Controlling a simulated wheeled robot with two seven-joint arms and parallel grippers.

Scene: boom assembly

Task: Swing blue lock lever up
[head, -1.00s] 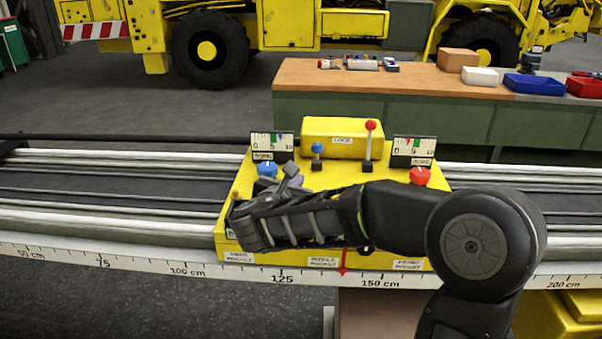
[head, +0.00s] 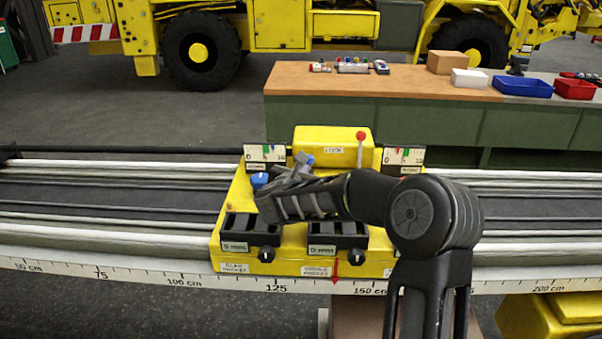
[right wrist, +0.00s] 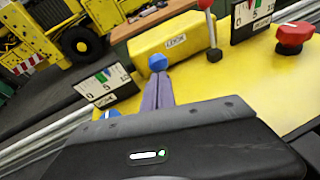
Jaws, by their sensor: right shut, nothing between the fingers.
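The blue lock lever stands at the back of the yellow console, its blue ball (head: 309,161) showing just past my right gripper (head: 301,160). In the right wrist view the blue ball (right wrist: 159,62) appears right at the tips of my closed grey fingers (right wrist: 158,80). The fingers overlap the lever's shaft there, so its tilt is hard to tell. I cannot tell whether they touch. My right gripper is shut and empty. The red-ball lever (head: 361,136) stands upright to the right, in front of the yellow LOCK box (head: 333,140). My left gripper is out of view.
A blue knob (head: 260,180) sits left of my gripper, and a red knob (right wrist: 294,36) is at the right. Dial gauges (head: 264,154) stand at both back corners. Black labelled pockets (head: 249,230) line the console's front. A workbench (head: 390,80) stands behind the rail.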

